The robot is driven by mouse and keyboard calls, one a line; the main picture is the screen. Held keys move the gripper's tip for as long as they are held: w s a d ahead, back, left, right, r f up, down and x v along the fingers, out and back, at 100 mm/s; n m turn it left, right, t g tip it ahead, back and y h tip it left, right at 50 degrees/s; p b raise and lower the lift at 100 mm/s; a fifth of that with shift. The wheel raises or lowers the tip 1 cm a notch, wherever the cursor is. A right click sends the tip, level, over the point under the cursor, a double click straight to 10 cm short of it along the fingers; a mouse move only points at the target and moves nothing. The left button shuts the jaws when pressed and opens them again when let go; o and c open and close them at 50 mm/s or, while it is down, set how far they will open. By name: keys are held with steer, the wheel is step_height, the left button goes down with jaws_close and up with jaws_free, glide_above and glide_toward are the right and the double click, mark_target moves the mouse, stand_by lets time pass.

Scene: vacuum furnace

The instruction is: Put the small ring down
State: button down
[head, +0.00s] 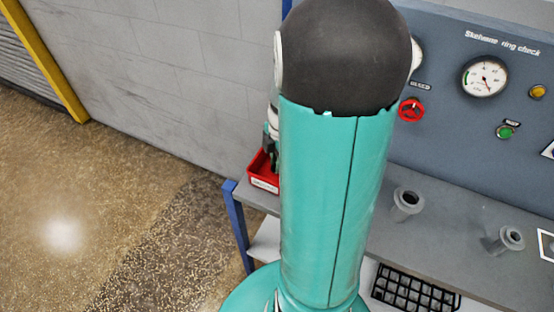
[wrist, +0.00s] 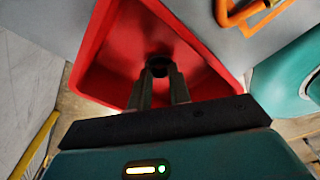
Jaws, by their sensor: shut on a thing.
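In the wrist view, my gripper (wrist: 160,78) points into a red tray (wrist: 112,45). Its two fingers are shut on a small dark ring (wrist: 159,65) at their tips, with the tray's inside behind it. I cannot tell whether the ring touches the tray floor. In the head view, the red tray (head: 262,173) sits at the left end of the grey bench, partly hidden by my teal arm. Part of my wrist shows just above it; the fingertips and the ring are hidden there.
Two grey flanged fittings (head: 406,204) (head: 510,239) stand on the bench (head: 455,226) to the right. A black grid rack (head: 415,289) lies lower. A blue-grey panel (head: 450,115) with gauges and a red handwheel (head: 411,110) rises behind. Open floor lies left.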

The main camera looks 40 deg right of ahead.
steer(key=c, duration=1.3)
jaws_free()
steer(key=shift+f, duration=0.1)
step_height(320, 180, up, 12)
steer(key=d, duration=0.1)
steer(key=s+a+r+m+t, duration=0.1)
steer(key=a+m, duration=0.3)
steer(key=a, duration=0.4)
steer(key=s+a+r+m+t+h, duration=0.1)
steer(key=a+r+m, duration=0.3)
steer(key=a, duration=0.4)
steer(key=s+a+r+m+t, duration=0.2)
steer(key=a+r+m+t, duration=0.1)
steer(key=a+m, duration=0.3)
steer(key=shift+s+a, duration=0.3)
steer(key=shift+a, duration=0.7)
steer(key=shift+r, duration=0.1)
